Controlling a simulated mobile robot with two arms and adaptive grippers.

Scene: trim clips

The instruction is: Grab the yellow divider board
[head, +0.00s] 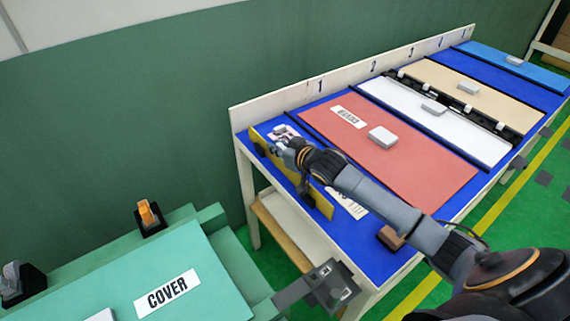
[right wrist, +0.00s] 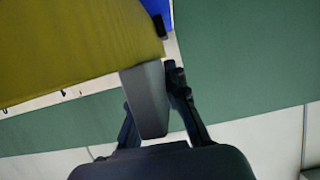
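The yellow divider board (head: 318,199) is at the near left end of the blue table, tilted up from the tabletop. I cannot tell whether its lower edge touches the table. My right gripper (head: 283,141) is at its upper left part, and my forearm hides much of its middle. In the right wrist view the yellow board (right wrist: 75,45) fills the upper left. A grey block-like handle (right wrist: 148,100) on it sits between the two fingers of my right gripper (right wrist: 153,90), which look closed against its sides. My left gripper is not in view.
A red board (head: 430,172), a white board (head: 465,132) and a tan board (head: 500,103) lie farther along the table (head: 362,249). A brown block (head: 391,238) is near its front edge. A teal panel labelled COVER (head: 215,285) is at the lower left.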

